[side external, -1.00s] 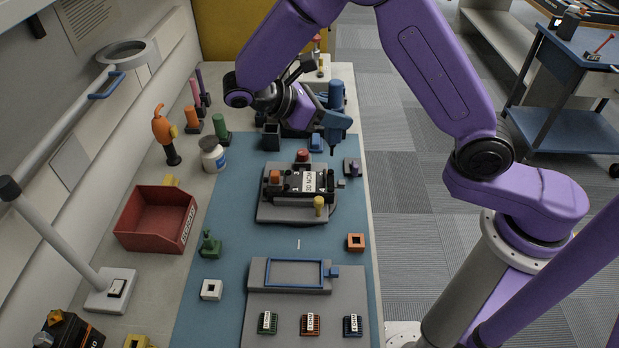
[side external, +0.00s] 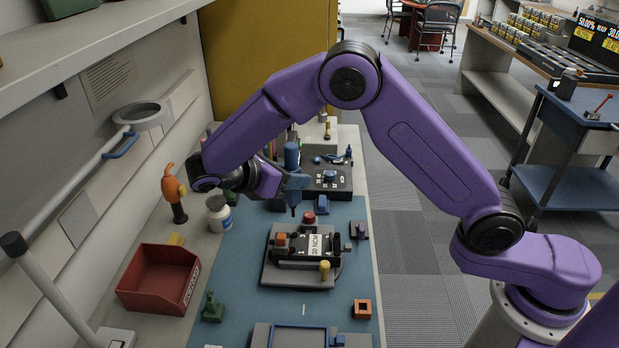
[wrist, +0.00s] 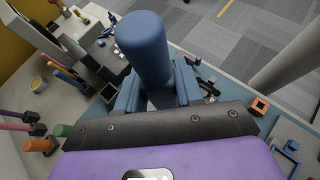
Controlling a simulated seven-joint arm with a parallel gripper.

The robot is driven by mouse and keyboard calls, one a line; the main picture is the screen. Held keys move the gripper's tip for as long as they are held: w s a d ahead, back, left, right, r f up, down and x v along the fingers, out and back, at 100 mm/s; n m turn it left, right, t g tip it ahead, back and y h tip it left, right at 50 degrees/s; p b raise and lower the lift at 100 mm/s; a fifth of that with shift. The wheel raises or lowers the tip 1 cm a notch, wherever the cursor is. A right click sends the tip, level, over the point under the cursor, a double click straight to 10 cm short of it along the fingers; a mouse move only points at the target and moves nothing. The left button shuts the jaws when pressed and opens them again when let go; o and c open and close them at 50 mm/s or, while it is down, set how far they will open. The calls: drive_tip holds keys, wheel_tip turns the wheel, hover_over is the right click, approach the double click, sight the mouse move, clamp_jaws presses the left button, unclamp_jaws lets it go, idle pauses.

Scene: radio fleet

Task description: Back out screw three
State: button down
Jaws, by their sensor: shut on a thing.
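My gripper (side external: 291,181) is shut on a blue power driver (side external: 291,156) and holds it upright, bit down, above the mat. In the wrist view the driver's round blue body (wrist: 143,48) stands between the jaws. The bit end hangs just behind the black radio unit (side external: 293,251), which has a white "20 NCM" label and lies on a grey fixture (side external: 290,281). The bit appears clear of the unit. Red (side external: 308,217) and yellow (side external: 325,268) knobs stand at the fixture's edges. Individual screws are too small to make out, so I cannot tell which is screw three.
A red bin (side external: 158,279), a white bottle (side external: 218,214) and an orange-handled tool (side external: 174,193) stand left of the blue mat (side external: 235,262). A dark tool tray (side external: 327,180) is behind. An orange square block (side external: 362,308) lies front right.

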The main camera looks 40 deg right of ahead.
sight(287, 197)
drive_tip(key=shift+f, duration=2.55)
drive_tip(key=shift+f, duration=0.4)
idle(0.5)
drive_tip(key=shift+r, duration=0.3)
idle(1.4)
drive_tip(key=shift+r, duration=2.6)
